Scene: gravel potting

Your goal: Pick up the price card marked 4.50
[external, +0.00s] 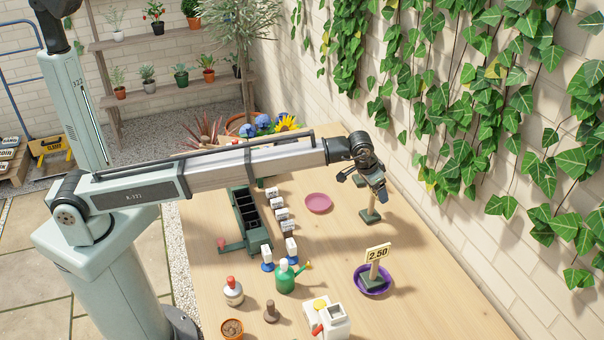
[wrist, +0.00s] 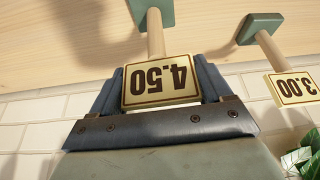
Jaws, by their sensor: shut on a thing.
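The price card marked 4.50 (wrist: 161,84) shows upside down in the wrist view, a cream card with a brown border on a wooden stick with a green base (wrist: 152,10). My gripper (wrist: 160,92) is shut on this card, with a dark finger at each side. In the external view my gripper (external: 376,186) is over the right part of the table, and the stick and dark green base (external: 370,216) hang below it. The card's face is hidden there. I cannot tell whether the base touches the table.
A 3.00 card (wrist: 291,88) stands close on the right in the wrist view. A 2.50 card (external: 378,252) stands in a purple saucer (external: 359,284). A pink saucer (external: 318,203) lies left of my gripper. The ivy-covered brick wall (external: 450,160) borders the table (external: 430,295).

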